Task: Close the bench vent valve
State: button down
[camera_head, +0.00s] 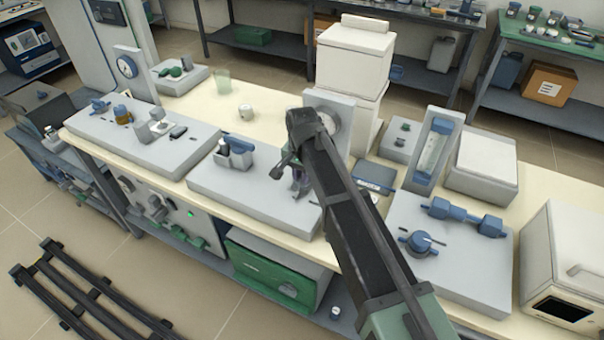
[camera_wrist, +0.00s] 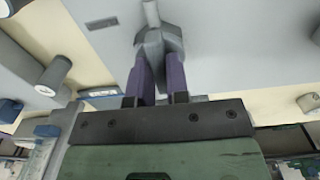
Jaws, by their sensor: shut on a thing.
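My gripper (camera_head: 300,184) is low over the middle grey panel (camera_head: 225,186) on the bench, partly hidden by my arm in the head view. In the wrist view its two purple fingers (camera_wrist: 160,85) are close together and shut on a grey angular handle (camera_wrist: 158,44). A thin grey stem (camera_wrist: 151,12) runs from this handle toward the top of the picture, against the pale panel surface. The handle looks like a valve part. In the head view it is too small and covered to make out, so its angle cannot be told there.
A white gauge block (camera_head: 340,112) stands behind. Blue fittings (camera_head: 465,216) and a round blue knob (camera_head: 418,243) are on the right panel. The left panel (camera_head: 140,138) carries several small fittings.

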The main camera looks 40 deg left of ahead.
jog(key=shift+n, duration=0.3)
jog(key=n, duration=1.3)
jog(key=shift+n, duration=2.2)
jog(key=c, duration=1.1)
grip_release()
